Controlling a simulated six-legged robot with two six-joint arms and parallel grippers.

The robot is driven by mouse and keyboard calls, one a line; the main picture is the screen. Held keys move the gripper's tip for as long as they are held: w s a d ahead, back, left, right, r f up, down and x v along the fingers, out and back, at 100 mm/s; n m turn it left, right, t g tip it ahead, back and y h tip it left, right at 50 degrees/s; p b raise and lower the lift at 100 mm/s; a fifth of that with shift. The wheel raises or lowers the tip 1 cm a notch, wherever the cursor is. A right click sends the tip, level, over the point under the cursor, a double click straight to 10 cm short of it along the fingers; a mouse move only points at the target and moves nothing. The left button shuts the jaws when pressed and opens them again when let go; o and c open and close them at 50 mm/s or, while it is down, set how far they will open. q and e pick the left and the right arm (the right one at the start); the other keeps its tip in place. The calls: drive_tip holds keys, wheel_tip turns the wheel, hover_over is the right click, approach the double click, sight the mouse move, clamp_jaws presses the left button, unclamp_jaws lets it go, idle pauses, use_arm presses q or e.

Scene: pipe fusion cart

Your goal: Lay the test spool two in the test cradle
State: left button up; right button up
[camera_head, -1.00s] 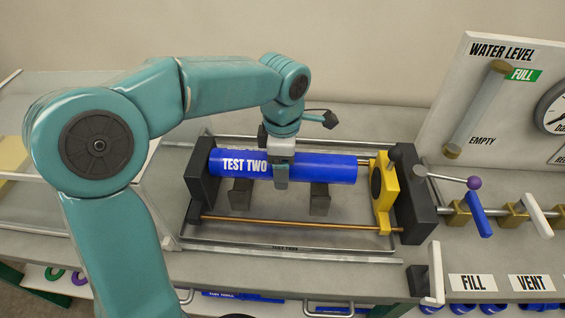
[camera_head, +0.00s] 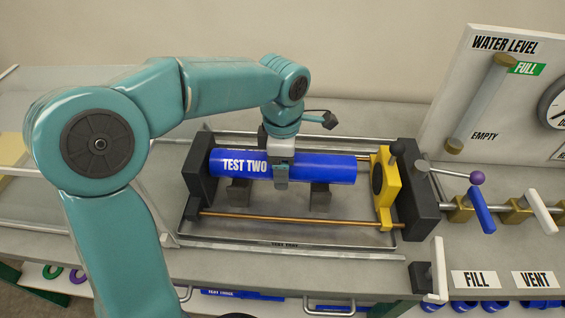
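The blue test spool two (camera_head: 325,167), lettered "TEST TWO", lies level across the test cradle. The cradle has two dark support blocks (camera_head: 320,197), a dark end block (camera_head: 197,172) at the left and a yellow clamp plate (camera_head: 385,188) at the right. The spool is above or resting on the support blocks; contact cannot be told for sure. Its left end is beside the left end block, and its right end is near the yellow plate. My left gripper (camera_head: 281,172) points down over the middle of the spool, with a finger across its near side. My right gripper is not in view.
A tray (camera_head: 285,243) with copper-coloured rods (camera_head: 300,221) surrounds the cradle. To the right are a purple-knobbed lever (camera_head: 476,178), a blue valve handle (camera_head: 482,211) and a white one (camera_head: 541,211). A water level panel (camera_head: 500,90) stands behind them. More blue spools (camera_head: 233,294) lie below.

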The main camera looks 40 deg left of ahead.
use_arm(q)
drive_tip(key=shift+f+b, duration=0.9)
drive_tip(key=shift+f, duration=0.3)
drive_tip(key=o, duration=1.4)
drive_tip(key=shift+r, duration=0.15)
wheel_tip(320, 180, up, 16)
drive_tip(key=p, duration=0.3)
drive_tip(key=shift+s, duration=0.15)
